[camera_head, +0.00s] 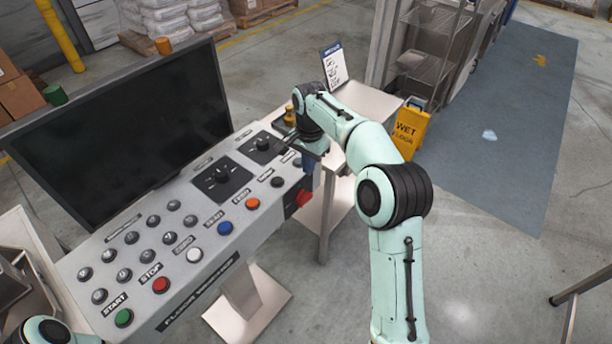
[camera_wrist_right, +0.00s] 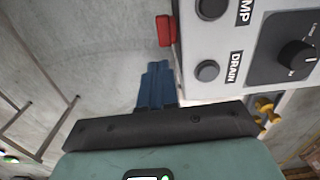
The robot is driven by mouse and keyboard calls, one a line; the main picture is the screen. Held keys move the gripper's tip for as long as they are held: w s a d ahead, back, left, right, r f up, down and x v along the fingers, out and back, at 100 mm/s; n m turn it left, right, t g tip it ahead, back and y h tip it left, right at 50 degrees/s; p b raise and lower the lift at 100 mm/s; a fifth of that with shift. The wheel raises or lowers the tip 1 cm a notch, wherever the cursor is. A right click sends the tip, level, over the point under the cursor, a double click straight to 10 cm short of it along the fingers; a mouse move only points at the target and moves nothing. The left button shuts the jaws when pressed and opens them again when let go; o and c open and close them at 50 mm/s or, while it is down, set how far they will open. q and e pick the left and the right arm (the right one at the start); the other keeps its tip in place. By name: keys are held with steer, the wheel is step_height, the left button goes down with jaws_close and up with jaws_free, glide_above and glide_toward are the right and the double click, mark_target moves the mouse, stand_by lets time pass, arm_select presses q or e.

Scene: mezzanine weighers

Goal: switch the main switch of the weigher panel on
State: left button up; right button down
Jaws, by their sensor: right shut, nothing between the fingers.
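The weigher panel (camera_head: 207,254) is a sloped grey console with buttons and two black rotary knobs. A red switch (camera_head: 303,197) sticks out at its right end, partly hidden behind my right gripper (camera_head: 307,184). In the right wrist view, the red switch (camera_wrist_right: 165,30) sits on the panel's side, just beyond the blue fingertips of my right gripper (camera_wrist_right: 157,66). The fingers are shut and empty. Whether they touch the switch is hard to tell; a small gap seems to show. Only part of my left arm shows at the lower left; its gripper is out of view.
A dark monitor (camera_head: 120,130) stands behind the panel. A steel side table (camera_head: 375,102) with a sign card (camera_head: 335,66) is beyond my right arm. A yellow wet-floor sign (camera_head: 410,128) stands to its right. The floor at right is open.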

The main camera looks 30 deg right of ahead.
mark_target(309, 195)
arm_select(q)
steer(key=shift+w+d, duration=0.25)
steer(key=shift+w, duration=0.05)
arm_select(e)
steer(key=r, duration=0.2)
steer(key=shift+w+d+r, duration=0.2)
steer(key=shift+d+r, duration=0.1)
steer(key=shift+d, duration=0.05)
steer(key=shift+f, duration=0.1)
step_height(309, 195, down, 14)
steer(key=shift+r, duration=0.1)
arm_select(q)
steer(key=shift+s, duration=0.1)
arm_select(e)
steer(key=shift+w, duration=0.15)
